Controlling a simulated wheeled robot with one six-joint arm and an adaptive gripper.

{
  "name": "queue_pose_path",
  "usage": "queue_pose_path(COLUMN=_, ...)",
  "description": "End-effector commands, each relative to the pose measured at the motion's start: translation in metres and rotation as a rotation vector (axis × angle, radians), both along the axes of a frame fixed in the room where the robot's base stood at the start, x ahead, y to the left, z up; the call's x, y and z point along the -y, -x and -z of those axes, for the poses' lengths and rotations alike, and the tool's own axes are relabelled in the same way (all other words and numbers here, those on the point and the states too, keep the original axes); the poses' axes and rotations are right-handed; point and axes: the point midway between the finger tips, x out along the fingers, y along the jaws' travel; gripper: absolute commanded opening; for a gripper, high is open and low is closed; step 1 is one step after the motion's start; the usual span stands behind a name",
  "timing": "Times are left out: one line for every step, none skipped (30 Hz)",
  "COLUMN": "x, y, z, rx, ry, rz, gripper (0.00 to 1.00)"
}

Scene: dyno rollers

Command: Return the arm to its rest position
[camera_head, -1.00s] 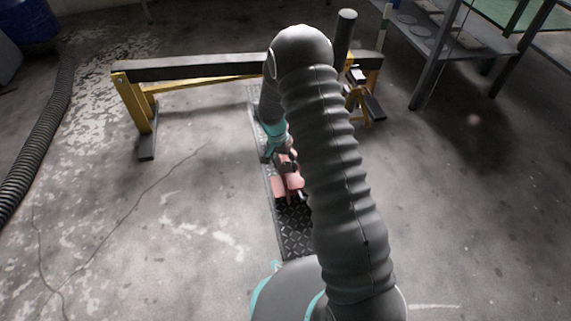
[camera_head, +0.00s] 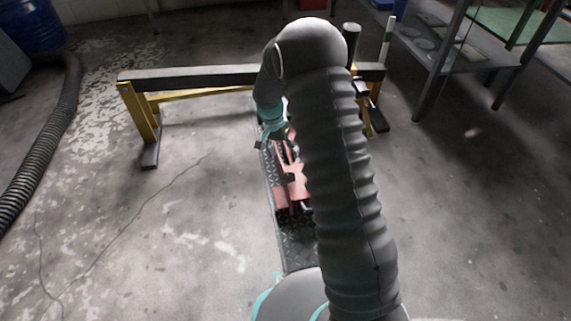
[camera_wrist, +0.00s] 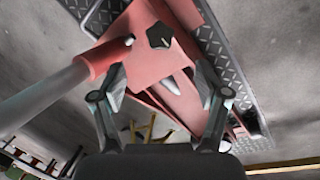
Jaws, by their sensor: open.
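My gripper (camera_wrist: 160,78) is open, with nothing between its fingers in the wrist view. Beyond the fingers in that view lies a red jack-like tool (camera_wrist: 195,105) with a grey round bar (camera_wrist: 45,95) and a dark knob (camera_wrist: 160,36). In the head view my arm reaches out from the lower right, and the gripper (camera_head: 268,134) shows small at its far end, partly hidden by my arm. The red tool (camera_head: 283,190) lies on a dark diamond-plate strip (camera_head: 298,250), nearer than the gripper and partly behind my arm.
A yellow-legged bench with a dark beam (camera_head: 190,74) stands across the back. A metal shelf table (camera_head: 450,60) is at the right. A black corrugated hose (camera_head: 65,125) and a blue barrel (camera_head: 35,28) are at the left.

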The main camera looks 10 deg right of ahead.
Motion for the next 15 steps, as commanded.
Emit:
queue_pose_path(x=-0.001, y=-0.001, z=-0.007, rx=0.001, ry=0.000, rz=0.000, gripper=0.74)
queue_pose_path(x=-0.002, y=-0.002, z=-0.009, rx=0.001, ry=0.000, rz=0.000, gripper=0.74)
queue_pose_path(x=-0.002, y=-0.002, z=-0.012, rx=0.001, ry=0.000, rz=0.000, gripper=0.74)
queue_pose_path(x=-0.003, y=-0.002, z=-0.014, rx=0.001, ry=-0.001, rz=0.000, gripper=0.74)
queue_pose_path(x=-0.003, y=-0.002, z=-0.016, rx=0.000, ry=0.000, rz=0.000, gripper=0.74)
queue_pose_path(x=-0.003, y=-0.002, z=-0.017, rx=-0.001, ry=-0.001, rz=0.000, gripper=0.74)
queue_pose_path(x=-0.003, y=-0.002, z=-0.018, rx=-0.001, ry=0.000, rz=0.000, gripper=0.74)
queue_pose_path(x=-0.003, y=-0.002, z=-0.018, rx=-0.001, ry=0.000, rz=0.000, gripper=0.74)
queue_pose_path(x=-0.003, y=-0.002, z=-0.019, rx=-0.002, ry=0.000, rz=0.000, gripper=0.74)
queue_pose_path(x=-0.003, y=-0.002, z=-0.019, rx=-0.002, ry=0.000, rz=0.000, gripper=0.74)
queue_pose_path(x=-0.003, y=-0.002, z=-0.019, rx=-0.002, ry=0.000, rz=0.000, gripper=0.74)
queue_pose_path(x=-0.003, y=-0.002, z=-0.019, rx=-0.001, ry=0.000, rz=0.000, gripper=0.74)
queue_pose_path(x=-0.003, y=-0.003, z=-0.019, rx=-0.001, ry=0.000, rz=0.000, gripper=0.74)
queue_pose_path(x=-0.003, y=-0.003, z=-0.019, rx=-0.001, ry=0.000, rz=0.000, gripper=0.74)
queue_pose_path(x=-0.003, y=-0.003, z=-0.019, rx=-0.001, ry=0.000, rz=0.000, gripper=0.74)
